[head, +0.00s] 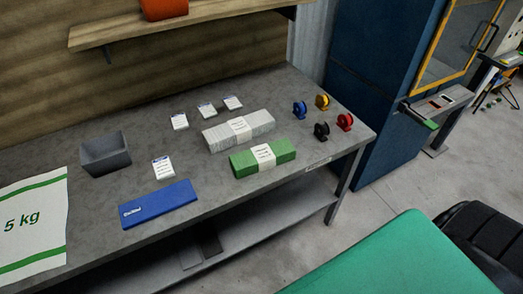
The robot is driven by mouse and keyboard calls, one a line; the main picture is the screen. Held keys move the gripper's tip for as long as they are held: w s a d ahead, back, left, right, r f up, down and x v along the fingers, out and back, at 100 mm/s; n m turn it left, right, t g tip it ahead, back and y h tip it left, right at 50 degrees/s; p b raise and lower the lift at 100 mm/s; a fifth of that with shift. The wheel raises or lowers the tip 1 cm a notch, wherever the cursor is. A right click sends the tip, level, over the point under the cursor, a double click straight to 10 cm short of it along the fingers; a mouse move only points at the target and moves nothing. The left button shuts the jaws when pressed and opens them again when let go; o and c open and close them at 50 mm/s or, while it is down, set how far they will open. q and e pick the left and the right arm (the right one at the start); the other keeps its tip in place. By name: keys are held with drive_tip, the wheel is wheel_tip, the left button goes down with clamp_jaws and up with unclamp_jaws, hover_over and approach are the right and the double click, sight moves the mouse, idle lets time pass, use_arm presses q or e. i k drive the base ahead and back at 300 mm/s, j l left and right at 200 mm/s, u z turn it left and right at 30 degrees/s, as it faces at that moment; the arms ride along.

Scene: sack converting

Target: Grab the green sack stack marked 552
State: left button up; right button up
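The green sack stack (263,158) lies flat on the grey workbench, near its front right part. A white paper band wraps its middle, with print too small to read, so I cannot confirm the 552 mark. It is the only green stack on the bench. Nothing touches it from above. Neither of my grippers is in view.
A white-grey banded stack (238,130) lies just behind the green one. Tape dispensers (321,131) stand to the right, a blue pouch (158,204) and grey bin (105,153) to the left.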

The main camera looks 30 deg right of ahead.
sight(263, 158)
drive_tip(key=l+u, duration=0.2)
drive_tip(key=l, duration=0.8)
drive_tip(key=l+u, duration=0.2)
drive_tip(key=l, duration=0.85)
